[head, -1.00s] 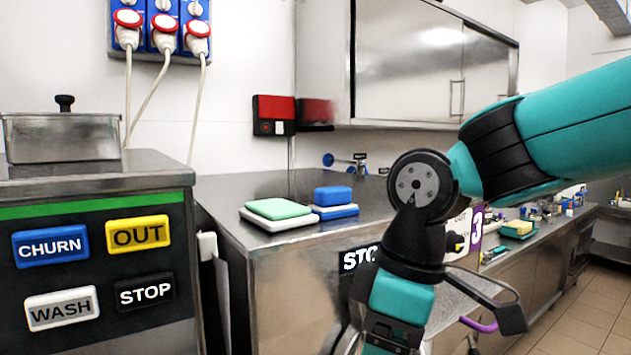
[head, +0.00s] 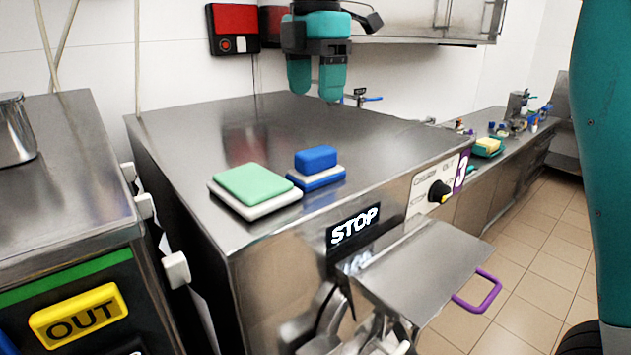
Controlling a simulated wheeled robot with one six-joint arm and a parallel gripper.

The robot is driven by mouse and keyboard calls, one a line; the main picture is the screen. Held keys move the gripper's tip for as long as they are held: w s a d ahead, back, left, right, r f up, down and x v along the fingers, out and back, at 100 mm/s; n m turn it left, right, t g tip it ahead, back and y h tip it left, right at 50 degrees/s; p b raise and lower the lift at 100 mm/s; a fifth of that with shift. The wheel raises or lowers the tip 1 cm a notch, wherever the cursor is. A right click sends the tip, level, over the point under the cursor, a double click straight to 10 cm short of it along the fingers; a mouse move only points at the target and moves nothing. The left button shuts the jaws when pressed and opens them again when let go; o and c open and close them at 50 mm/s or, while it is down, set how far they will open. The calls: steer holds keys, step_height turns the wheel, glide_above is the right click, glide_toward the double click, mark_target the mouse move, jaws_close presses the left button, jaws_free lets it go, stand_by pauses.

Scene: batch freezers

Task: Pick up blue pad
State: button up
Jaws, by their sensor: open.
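The blue pad (head: 316,157) lies on top of a white and blue block (head: 317,179) on the steel machine top, near its front edge. A green pad (head: 254,184) on a white base (head: 258,208) lies just left of it. My gripper (head: 315,90) hangs above the back part of the machine top, pointing down. It is above and behind the blue pad in the picture, apart from it. Its fingers are open with nothing between them.
The steel machine top (head: 390,150) is mostly bare. A folded-out shelf (head: 425,270) with a purple handle (head: 478,292) juts from the front, below the STOP sign (head: 354,228). A red wall box (head: 233,28) is behind. A yellow pad (head: 488,145) lies farther right.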

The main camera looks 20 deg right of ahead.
mark_target(316, 150)
step_height(316, 150, down, 12)
steer(key=b, duration=1)
steer(key=shift+s, duration=0.1)
steer(key=shift+r, duration=0.1)
steer(key=shift+c, duration=0.5)
steer(key=c, duration=0.9)
